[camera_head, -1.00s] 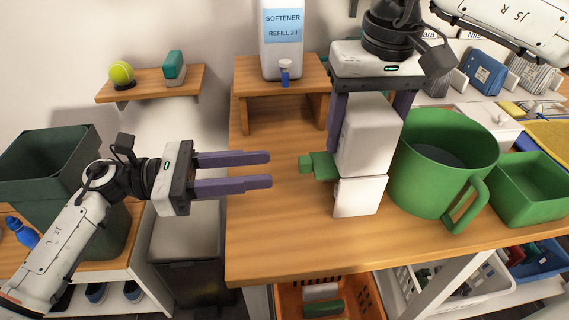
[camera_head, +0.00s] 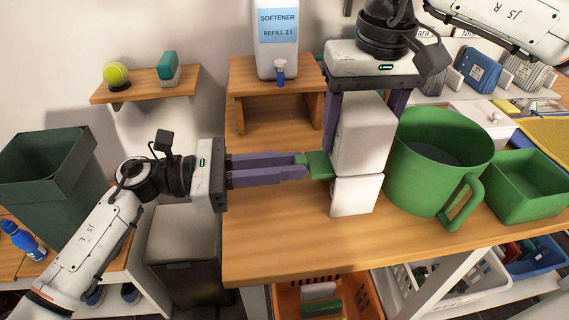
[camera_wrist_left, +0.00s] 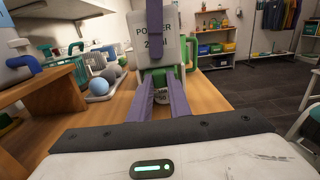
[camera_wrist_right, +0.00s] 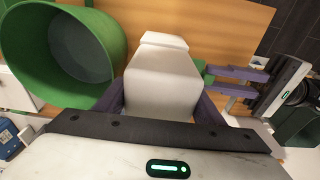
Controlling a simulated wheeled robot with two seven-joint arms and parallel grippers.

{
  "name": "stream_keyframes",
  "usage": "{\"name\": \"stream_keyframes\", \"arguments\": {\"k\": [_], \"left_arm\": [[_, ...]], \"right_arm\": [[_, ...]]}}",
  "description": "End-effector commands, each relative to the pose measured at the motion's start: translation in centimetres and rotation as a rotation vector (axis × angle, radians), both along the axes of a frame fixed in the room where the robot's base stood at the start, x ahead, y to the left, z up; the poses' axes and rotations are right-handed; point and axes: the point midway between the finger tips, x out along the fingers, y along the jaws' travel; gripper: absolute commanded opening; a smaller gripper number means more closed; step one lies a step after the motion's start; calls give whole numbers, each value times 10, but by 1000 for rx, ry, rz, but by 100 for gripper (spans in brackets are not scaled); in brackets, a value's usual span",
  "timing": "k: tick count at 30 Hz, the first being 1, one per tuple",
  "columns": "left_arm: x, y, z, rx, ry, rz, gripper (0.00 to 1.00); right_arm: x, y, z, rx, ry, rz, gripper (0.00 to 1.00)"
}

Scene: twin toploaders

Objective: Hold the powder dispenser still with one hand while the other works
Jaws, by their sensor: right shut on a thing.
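The powder dispenser (camera_head: 362,138) is a white upright box with a smaller white lower part and a green tab (camera_head: 318,165) on its left side. It stands on the wooden table; its "POWDER" label shows in the left wrist view (camera_wrist_left: 152,40). My right gripper (camera_head: 363,125) is shut on its upper body, one finger on each side; it also shows in the right wrist view (camera_wrist_right: 160,105). My left gripper (camera_head: 305,165) points right, its fingertips at the tab's outer end. Its fingers are partly apart; whether they touch the tab is unclear.
A green jug (camera_head: 440,165) stands close to the dispenser's right, with a green tray (camera_head: 525,190) beyond. A wooden riser (camera_head: 270,75) carries a softener bottle (camera_head: 278,35) behind. An orange crate (camera_head: 345,290) sits below the table. The table front left is bare (camera_head: 270,240).

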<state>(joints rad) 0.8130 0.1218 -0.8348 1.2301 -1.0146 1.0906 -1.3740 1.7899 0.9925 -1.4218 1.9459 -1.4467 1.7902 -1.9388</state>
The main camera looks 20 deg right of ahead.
Motion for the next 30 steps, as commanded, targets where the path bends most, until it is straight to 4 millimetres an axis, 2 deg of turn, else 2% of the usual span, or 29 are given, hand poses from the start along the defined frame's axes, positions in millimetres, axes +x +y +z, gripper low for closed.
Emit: {"name": "stream_keyframes", "arguments": {"k": [6,14,21,22,25,30], "left_arm": [[-1,-2,0,0,0,0,0],[-8,-33,0,0,-1,0,0],[-8,-34,0,1,-1,0,0],[-8,-34,0,1,-1,0,20],[-8,-34,0,0,-1,0,36],[-8,-33,0,0,-1,1,36]], "right_arm": [[0,0,1,0,-1,0,28],[0,0,1,1,-1,0,28],[0,1,0,3,-1,2,28],[0,2,0,4,-1,3,28],[0,2,0,4,-1,3,28],[0,1,0,3,-1,3,28]]}}
